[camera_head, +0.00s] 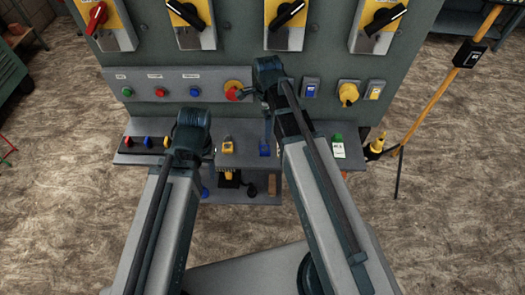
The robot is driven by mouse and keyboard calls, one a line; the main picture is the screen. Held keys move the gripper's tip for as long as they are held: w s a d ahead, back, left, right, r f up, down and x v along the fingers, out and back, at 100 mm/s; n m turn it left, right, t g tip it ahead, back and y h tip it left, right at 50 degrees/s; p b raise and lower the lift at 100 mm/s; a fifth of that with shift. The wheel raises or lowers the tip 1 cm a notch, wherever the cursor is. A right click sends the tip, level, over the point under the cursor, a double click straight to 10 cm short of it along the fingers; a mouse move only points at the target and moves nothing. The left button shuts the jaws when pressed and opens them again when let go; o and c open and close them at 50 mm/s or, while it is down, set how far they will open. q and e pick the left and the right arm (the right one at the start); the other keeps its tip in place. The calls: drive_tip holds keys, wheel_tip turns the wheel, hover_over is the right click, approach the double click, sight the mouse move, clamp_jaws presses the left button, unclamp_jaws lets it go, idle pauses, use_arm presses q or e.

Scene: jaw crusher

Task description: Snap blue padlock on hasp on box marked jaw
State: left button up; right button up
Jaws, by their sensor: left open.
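A small blue item (264,150), which may be the blue padlock, is on the grey shelf beside my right forearm; its shape is too small to be sure. Another small blue item (148,142) is in a row on the dark strip at left. My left gripper (191,135) is open above the shelf, between the two; its fingertips are mostly hidden. My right gripper (259,84) is in front of the panel, by the red and yellow knob (234,90); its jaws cannot be made out. The labels are unreadable, so I cannot tell which box is marked jaw, and no hasp is clear.
The grey-green panel (150,65) carries several yellow-plated rotary switches along its top. Small boxes (310,87) and push buttons run below. A green and white item (338,146) is at the shelf's right end. A yellow pole (430,95) stands at right.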

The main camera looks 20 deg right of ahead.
drive_tip(key=b, duration=0.8)
hover_over(264, 146)
drive_tip(key=f, duration=0.8)
drive_tip(key=shift+d+f, duration=0.25)
drive_tip(key=shift+d, duration=0.15)
drive_tip(key=f+b, duration=0.5)
drive_tip(key=shift+w+a+f, duration=0.1)
drive_tip(key=shift+w+a, duration=0.1)
drive_tip(key=shift+a, duration=0.1)
drive_tip(key=c, duration=1.1)
drive_tip(key=shift+r, duration=0.2)
